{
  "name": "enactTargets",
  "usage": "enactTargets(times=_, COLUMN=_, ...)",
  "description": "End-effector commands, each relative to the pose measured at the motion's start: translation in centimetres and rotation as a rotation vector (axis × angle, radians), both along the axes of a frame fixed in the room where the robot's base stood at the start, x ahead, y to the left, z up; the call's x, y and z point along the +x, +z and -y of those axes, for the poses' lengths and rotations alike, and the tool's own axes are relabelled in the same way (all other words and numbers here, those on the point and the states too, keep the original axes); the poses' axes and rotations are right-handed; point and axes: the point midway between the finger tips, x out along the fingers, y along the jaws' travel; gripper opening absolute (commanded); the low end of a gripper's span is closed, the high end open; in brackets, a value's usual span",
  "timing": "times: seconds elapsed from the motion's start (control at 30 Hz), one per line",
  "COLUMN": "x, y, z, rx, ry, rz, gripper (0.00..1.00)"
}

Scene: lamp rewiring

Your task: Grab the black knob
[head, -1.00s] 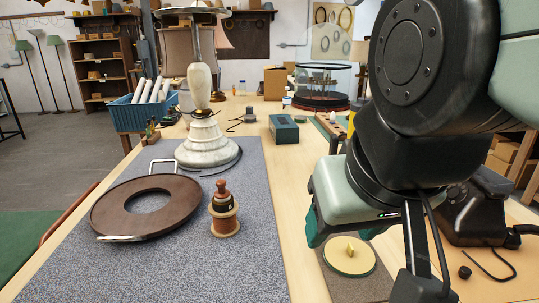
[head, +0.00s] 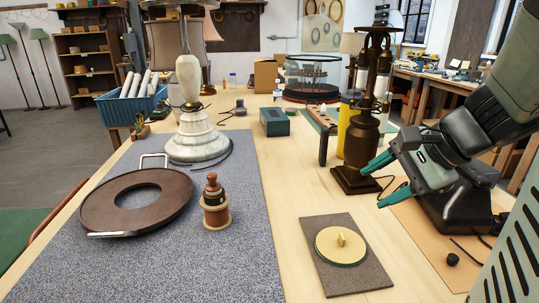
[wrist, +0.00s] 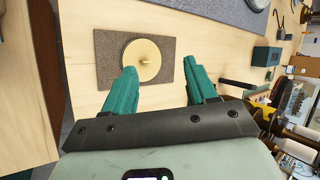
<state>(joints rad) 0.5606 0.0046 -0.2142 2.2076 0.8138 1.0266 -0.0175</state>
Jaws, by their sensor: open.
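The small black knob (head: 452,259) lies on the tan mat (head: 422,242) at the right of the bench in the head view, close to a thin dark cord. I do not see the knob in the wrist view. My gripper (head: 382,181) is open and empty, its green fingers spread and pointing left in the head view. It is raised above the bench, up and left of the knob and apart from it. In the wrist view my gripper (wrist: 160,68) has nothing between its fingers.
A bronze lamp (head: 362,140) stands beside my fingers. A dark machine (head: 458,208) sits behind the knob. A yellow disc (head: 328,248) rests on a brown pad (head: 370,272). The white lamp (head: 197,140), wooden ring (head: 100,210) and spool (head: 215,218) stand on the grey mat.

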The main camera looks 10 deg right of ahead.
Motion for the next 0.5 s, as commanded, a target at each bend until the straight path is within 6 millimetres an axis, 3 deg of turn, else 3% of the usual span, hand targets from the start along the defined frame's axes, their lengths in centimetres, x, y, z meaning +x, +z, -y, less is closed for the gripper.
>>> enactTargets(times=0.03, x=0.0, y=-2.2, z=2.2, rx=0.114, ry=-0.132, rz=-0.033, gripper=0.57)
enactTargets(times=0.23, x=-1.0, y=-9.1, z=10.9, rx=0.566, ry=-0.662, rz=-0.046, gripper=0.57)
enactTargets(times=0.4, x=-4.7, y=-14.9, z=18.4, rx=0.898, ry=-1.086, rz=0.024, gripper=0.57)
enactTargets(times=0.5, x=-7.3, y=-17.6, z=21.4, rx=1.032, ry=-1.27, rz=0.076, gripper=0.57)
